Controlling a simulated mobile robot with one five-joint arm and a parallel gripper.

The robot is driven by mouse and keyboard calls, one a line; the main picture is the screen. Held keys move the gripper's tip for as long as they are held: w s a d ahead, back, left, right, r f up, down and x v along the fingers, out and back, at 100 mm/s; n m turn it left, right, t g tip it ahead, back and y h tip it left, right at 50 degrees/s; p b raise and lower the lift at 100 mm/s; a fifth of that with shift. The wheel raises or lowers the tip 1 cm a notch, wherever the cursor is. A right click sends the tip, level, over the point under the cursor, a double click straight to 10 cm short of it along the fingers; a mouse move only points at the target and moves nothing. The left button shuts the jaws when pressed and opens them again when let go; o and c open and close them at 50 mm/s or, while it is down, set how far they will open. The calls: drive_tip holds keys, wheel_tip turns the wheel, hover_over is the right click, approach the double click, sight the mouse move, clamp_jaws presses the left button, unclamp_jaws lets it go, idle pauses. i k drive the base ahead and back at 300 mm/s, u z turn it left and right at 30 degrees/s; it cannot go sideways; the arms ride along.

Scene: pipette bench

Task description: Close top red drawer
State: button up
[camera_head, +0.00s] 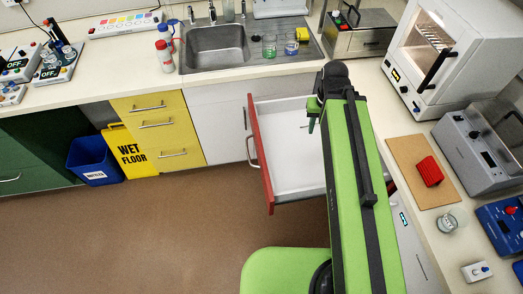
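The top red drawer (261,155) stands well pulled out, its red front facing left and its white inside showing. A metal handle (252,152) is on the outer face of the front. The drawer reaches out from under the right-hand counter, and my green arm hides its right part. My gripper (312,118) is above the drawer's inside, to the right of the red front and apart from it. Its fingers are small and partly hidden, so I cannot tell whether they are open. I see nothing held.
A white cabinet (215,120) and yellow drawers (160,125) stand left of the drawer. A blue bin (92,160) and a yellow wet-floor sign (128,152) are farther left. The brown floor (150,235) is clear. The right counter (405,130) carries several devices.

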sight(290, 161)
drive_tip(key=z, duration=0.15)
drive_tip(key=k, duration=1.05)
drive_tip(key=u, duration=0.5)
drive_tip(key=i, duration=1)
drive_tip(key=u, duration=1.6)
drive_tip(key=i, duration=0.7)
drive_tip(key=u, duration=0.15)
